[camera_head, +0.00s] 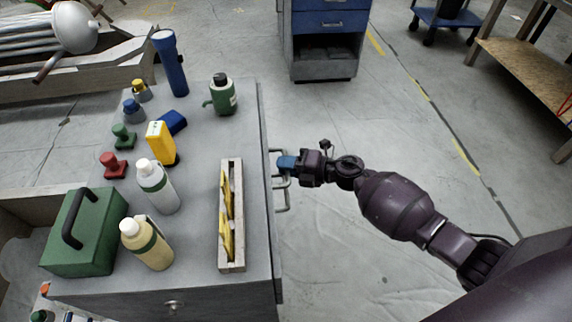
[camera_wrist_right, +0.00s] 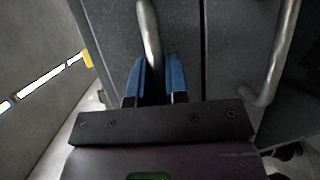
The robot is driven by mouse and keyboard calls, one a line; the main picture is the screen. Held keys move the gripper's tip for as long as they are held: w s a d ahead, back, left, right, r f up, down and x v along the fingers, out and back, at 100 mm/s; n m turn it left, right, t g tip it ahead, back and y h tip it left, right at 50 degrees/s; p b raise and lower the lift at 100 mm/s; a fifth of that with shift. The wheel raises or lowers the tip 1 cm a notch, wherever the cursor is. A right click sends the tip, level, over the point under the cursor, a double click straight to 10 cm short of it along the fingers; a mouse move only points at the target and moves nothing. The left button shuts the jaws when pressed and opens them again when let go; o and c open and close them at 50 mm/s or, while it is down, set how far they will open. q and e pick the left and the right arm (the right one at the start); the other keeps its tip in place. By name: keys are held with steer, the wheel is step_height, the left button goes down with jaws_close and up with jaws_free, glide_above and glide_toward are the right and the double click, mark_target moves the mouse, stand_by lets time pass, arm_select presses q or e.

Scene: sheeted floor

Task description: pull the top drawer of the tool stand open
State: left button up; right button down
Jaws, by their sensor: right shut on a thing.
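The grey tool stand (camera_head: 203,135) fills the left middle of the head view, with its drawer side facing right. Looped metal handles stick out from that side; a free one (camera_head: 286,196) lies just below my gripper in the picture. My right gripper (camera_head: 287,163) reaches in from the right, at the other handle. In the right wrist view its blue fingers (camera_wrist_right: 157,82) are shut on a metal drawer handle (camera_wrist_right: 149,35), and a second handle (camera_wrist_right: 277,60) stands free at the right. I cannot tell whether the drawer is out at all. My left gripper is out of view.
The stand's top holds bottles (camera_head: 155,185), a green toolbox (camera_head: 85,240), a blue flashlight (camera_head: 171,65) and a narrow wooden tray (camera_head: 231,258). A blue cabinet (camera_head: 323,45) stands at the back. The floor right of the stand is clear around my arm.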

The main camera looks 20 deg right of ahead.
arm_select(q)
steer(key=b, duration=0.1)
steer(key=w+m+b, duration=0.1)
steer(key=b, duration=0.1)
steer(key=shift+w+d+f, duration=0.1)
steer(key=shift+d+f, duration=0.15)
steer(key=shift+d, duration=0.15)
arm_select(e)
steer(key=s+d, duration=0.4)
steer(key=d, duration=1)
steer(key=s+d, duration=0.4)
steer(key=d, duration=1)
steer(key=shift+d, duration=0.15)
steer(key=shift+s, duration=0.1)
steer(key=c, duration=1.1)
jaws_free()
steer(key=shift+c, duration=0.2)
